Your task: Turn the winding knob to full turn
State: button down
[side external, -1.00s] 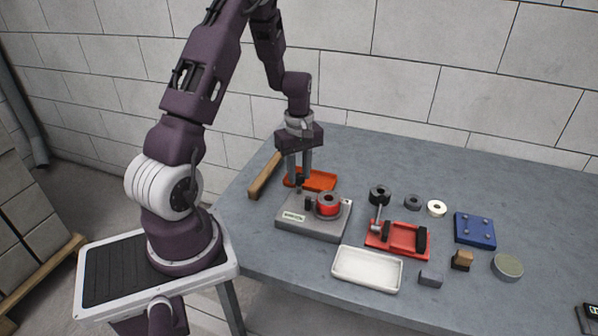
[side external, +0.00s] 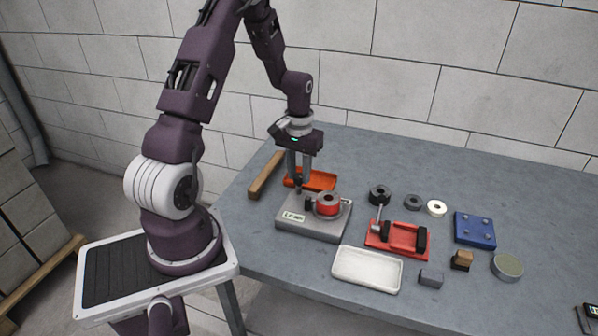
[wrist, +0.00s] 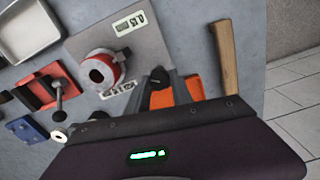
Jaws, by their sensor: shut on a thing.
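The grey winding unit (side external: 312,227) sits on the table and also shows in the wrist view (wrist: 150,50). A red spool with a grey hub (side external: 328,204) is on its top, also seen in the wrist view (wrist: 100,70). The dark winding knob (wrist: 158,79) stands at the unit's edge beside the spool. My gripper (side external: 299,184) points down over that edge, and its fingers (wrist: 160,84) are shut on the knob, one on each side. The knob is mostly hidden by the fingers in the side view. A small display (wrist: 128,23) on the unit shows digits.
An orange tray (side external: 318,180) lies just behind the unit, with a wooden bar (side external: 264,176) to its left. A red fixture (side external: 396,240), white tray (side external: 367,281) and blue plate (side external: 474,230) stand to the right. Several rings lie behind the fixture.

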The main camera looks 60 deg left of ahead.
aim_at(299, 176)
jog(key=m, duration=0.5)
jog(key=shift+m, duration=0.3)
jog(key=m, duration=0.5)
jog(key=shift+m, duration=0.6)
jog(key=c, duration=1.1)
grip_release()
notch_tip(299, 176, up, 7)
jog(key=shift+r, duration=0.1)
